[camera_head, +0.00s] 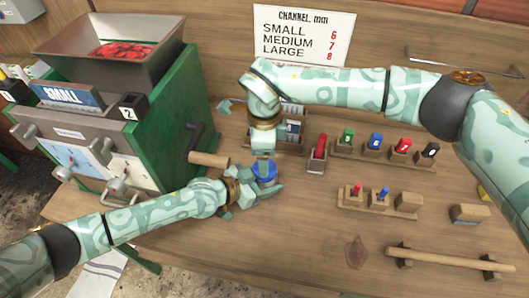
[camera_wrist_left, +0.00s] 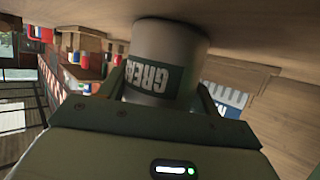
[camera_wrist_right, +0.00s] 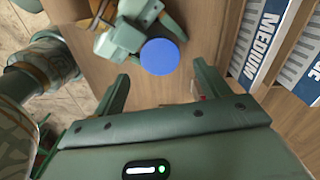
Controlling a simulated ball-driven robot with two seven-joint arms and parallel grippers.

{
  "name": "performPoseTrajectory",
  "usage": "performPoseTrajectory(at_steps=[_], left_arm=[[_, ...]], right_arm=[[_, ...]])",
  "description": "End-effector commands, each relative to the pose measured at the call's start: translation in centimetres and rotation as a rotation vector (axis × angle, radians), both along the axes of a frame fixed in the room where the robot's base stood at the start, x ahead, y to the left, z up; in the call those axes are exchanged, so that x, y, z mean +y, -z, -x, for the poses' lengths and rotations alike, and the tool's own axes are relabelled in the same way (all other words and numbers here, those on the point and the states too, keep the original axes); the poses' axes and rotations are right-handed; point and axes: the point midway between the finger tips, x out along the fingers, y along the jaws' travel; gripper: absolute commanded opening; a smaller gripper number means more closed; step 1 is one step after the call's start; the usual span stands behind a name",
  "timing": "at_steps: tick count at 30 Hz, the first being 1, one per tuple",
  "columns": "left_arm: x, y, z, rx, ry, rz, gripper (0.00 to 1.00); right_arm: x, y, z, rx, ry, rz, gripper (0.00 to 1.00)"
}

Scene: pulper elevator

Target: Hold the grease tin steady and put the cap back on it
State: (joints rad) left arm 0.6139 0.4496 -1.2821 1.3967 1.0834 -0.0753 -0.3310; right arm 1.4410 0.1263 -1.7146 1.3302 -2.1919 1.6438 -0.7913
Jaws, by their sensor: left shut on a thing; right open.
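The grease tin (camera_wrist_left: 168,58) is a pale cylinder with a dark label, held upright between the fingers of my left gripper (camera_head: 257,190). The blue cap (camera_head: 265,173) shows at the top of the tin in the head view, partly covered by my right gripper (camera_head: 263,158). In the right wrist view the round blue cap (camera_wrist_right: 162,56) lies flat, facing up, beside the left gripper's fingers. It appears to sit on the tin; how tightly it is seated cannot be told. My right gripper is open and empty, just above the cap and apart from it.
The green pulper (camera_head: 180,110) with its hopper stands at the left. A wooden handle (camera_head: 208,159) juts out close to my left gripper. Racks of coloured pieces (camera_head: 385,147) stand to the right, and a wooden bar (camera_head: 450,259) lies at the front right.

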Motion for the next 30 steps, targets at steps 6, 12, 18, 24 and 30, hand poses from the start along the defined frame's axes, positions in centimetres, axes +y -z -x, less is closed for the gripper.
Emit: performPoseTrajectory(at_steps=[6, 12, 18, 24, 30], left_arm=[[0.0, 0.0, 0.0, 0.002, 0.001, 0.000, 0.00], [0.0, 0.0, 0.0, 0.002, 0.001, 0.000, 0.00], [0.0, 0.0, 0.0, 0.002, 0.001, 0.000, 0.00], [0.0, 0.0, 0.0, 0.002, 0.001, 0.000, 0.00], [0.0, 0.0, 0.0, 0.002, 0.001, 0.000, 0.00]], right_arm=[[0.0, -1.0, -0.6, -0.019, 0.000, -0.005, 0.72], [0.1, -2.6, -0.6, -0.021, -0.401, -0.006, 0.72], [0.1, -3.0, -0.2, -0.006, -0.823, -0.005, 0.72], [0.0, -3.0, 0.0, 0.002, -1.015, -0.005, 0.72], [0.0, -3.0, 0.0, 0.002, -1.029, -0.004, 0.72]])
